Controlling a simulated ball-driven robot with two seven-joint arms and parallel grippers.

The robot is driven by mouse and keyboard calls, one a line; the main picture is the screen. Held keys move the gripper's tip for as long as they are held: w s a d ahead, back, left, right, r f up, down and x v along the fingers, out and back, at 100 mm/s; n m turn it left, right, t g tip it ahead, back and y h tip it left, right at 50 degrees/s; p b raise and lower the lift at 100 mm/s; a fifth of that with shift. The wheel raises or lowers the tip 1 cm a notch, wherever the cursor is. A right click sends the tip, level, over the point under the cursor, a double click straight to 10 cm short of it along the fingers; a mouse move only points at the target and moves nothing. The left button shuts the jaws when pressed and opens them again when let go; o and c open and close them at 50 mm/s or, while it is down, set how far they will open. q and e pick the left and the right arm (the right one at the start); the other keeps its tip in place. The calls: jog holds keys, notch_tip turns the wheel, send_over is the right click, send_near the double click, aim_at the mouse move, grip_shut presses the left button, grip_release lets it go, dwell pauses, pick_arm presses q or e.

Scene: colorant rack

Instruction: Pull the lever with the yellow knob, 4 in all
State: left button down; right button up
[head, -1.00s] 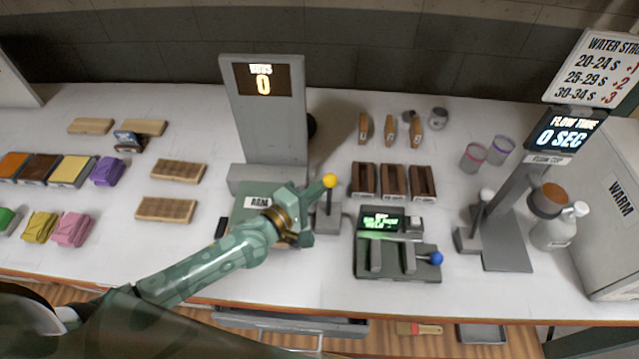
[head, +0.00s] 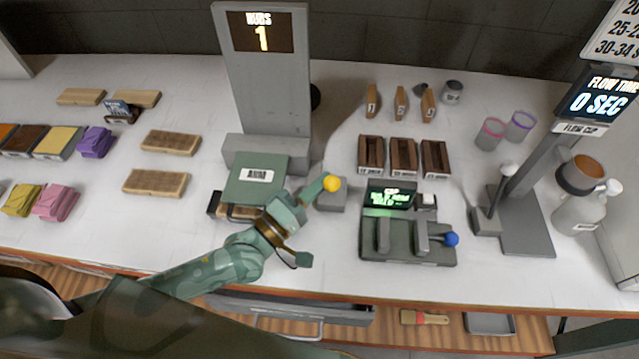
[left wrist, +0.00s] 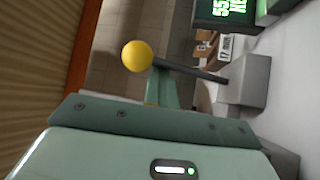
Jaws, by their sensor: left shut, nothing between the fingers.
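The yellow knob (head: 332,184) tops a lever on a small grey base (head: 331,199) beside the machine. In the left wrist view the knob (left wrist: 137,56) sits on a dark rod that leans far over from its grey base (left wrist: 245,82). My left gripper (head: 318,188) is shut and empty, its fingertips right beside the knob; whether they touch it I cannot tell. The tall grey machine (head: 265,80) has a display reading "1" (head: 262,37). My right gripper is not in view.
A dark device with a green screen and a blue knob (head: 451,239) stands to the right. Wooden blocks and dark trays (head: 403,156) lie behind it. A flow stand with a white knob (head: 509,169) is at far right. Wooden slabs (head: 155,183) and coloured packs lie left.

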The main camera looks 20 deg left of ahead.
pick_arm(q)
jog(key=shift+s+d+f, duration=0.15)
jog(key=shift+f, duration=0.05)
dwell(0.5)
jog(key=b+v, duration=0.1)
jog(key=v, duration=1.5)
jog(key=shift+a, duration=0.2)
dwell(1.4)
